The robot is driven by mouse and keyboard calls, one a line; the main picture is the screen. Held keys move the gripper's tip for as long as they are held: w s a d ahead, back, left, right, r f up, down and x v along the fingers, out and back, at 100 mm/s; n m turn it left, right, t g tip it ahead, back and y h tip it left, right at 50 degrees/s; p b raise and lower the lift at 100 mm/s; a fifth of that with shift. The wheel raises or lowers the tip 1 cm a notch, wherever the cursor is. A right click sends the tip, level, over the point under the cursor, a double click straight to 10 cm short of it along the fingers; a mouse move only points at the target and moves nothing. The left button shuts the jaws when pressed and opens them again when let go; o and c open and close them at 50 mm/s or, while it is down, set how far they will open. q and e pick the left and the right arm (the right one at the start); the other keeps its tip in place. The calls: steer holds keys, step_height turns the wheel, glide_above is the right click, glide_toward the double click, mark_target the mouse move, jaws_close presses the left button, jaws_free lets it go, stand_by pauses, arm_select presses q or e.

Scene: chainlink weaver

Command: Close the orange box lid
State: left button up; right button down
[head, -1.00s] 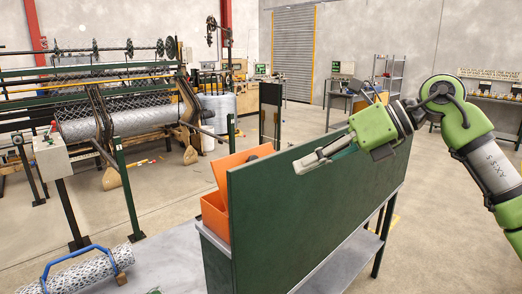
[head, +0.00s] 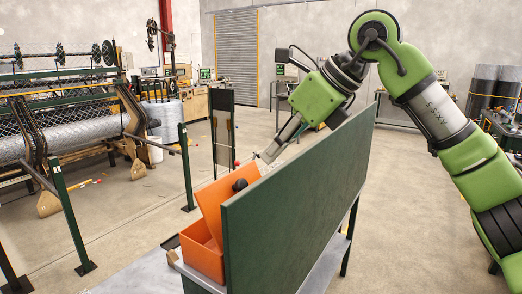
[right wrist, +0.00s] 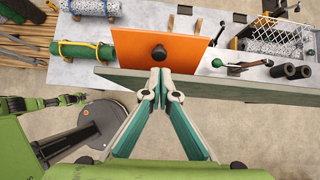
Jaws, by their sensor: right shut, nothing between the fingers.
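The orange box (head: 204,258) stands on a grey bench behind the dark green panel (head: 300,200). My right gripper (head: 268,157) is shut and empty, above the panel near the lid's upper edge. My left gripper is not in view.
The green panel's top edge (right wrist: 220,90) runs between my right arm and the box. A green roll (right wrist: 85,52) lies left of the box, and a wire basket (right wrist: 275,40) and dark cylinders (right wrist: 290,71) lie right of it. A mesh-weaving machine (head: 65,125) stands at the left.

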mark_target(243, 180)
steer(key=p+x, duration=0.2)
steer(key=x, duration=0.4)
steer(key=shift+w+a+f, duration=0.15)
steer(key=shift+a+f, duration=0.05)
steer(key=shift+f, duration=0.1)
steer(key=shift+w+a+f, duration=0.1)
steer(key=shift+a+f, duration=0.1)
steer(key=shift+f, duration=0.15)
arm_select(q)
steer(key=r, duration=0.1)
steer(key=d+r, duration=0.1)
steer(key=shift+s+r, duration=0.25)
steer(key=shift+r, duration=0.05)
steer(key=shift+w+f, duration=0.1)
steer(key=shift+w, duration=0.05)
arm_select(e)
steer(key=shift+w+a, duration=0.35)
steer(key=shift+a, duration=0.05)
